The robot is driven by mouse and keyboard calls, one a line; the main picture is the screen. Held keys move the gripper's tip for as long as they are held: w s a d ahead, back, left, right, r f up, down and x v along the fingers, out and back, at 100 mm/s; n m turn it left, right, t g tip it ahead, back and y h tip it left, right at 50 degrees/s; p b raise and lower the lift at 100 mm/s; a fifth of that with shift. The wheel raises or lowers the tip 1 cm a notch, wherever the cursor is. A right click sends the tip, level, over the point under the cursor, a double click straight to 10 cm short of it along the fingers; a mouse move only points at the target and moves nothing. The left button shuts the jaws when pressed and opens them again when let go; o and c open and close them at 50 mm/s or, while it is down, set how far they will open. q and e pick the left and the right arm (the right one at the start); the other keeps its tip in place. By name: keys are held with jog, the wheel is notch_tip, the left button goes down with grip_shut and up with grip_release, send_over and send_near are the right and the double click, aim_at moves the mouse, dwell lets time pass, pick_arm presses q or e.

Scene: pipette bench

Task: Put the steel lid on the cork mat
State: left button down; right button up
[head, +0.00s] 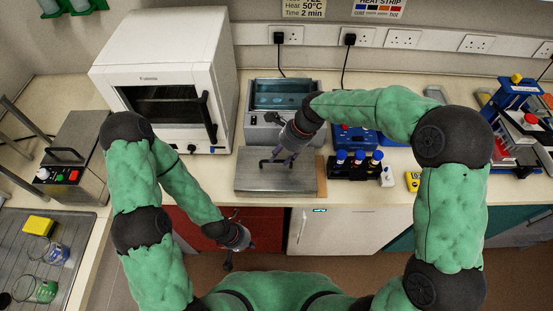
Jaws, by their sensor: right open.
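The steel lid (252,183) is a flat grey plate lying near the bench's front edge, in front of the open water bath (258,125). A brown strip of the cork mat (321,182) shows along the lid's right side; the lid covers the rest of it. My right gripper (279,161) is over the middle of the lid, pointing down, with open fingers close to its top. Whether the fingers touch the lid or its handle is too small to tell. My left gripper (229,267) hangs low in front of the bench, away from the lid; its fingers are unclear.
A white oven (160,70) stands left of the bath. A black rack (345,172) with blue-capped tubes stands right of the mat, with a yellow timer (412,181) farther right. A steel device (75,165) and a grey tray (75,230) are at the far left.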

jog(key=v, duration=0.7)
jog(key=shift+r+p, duration=0.15)
jog(key=shift+p, duration=0.3)
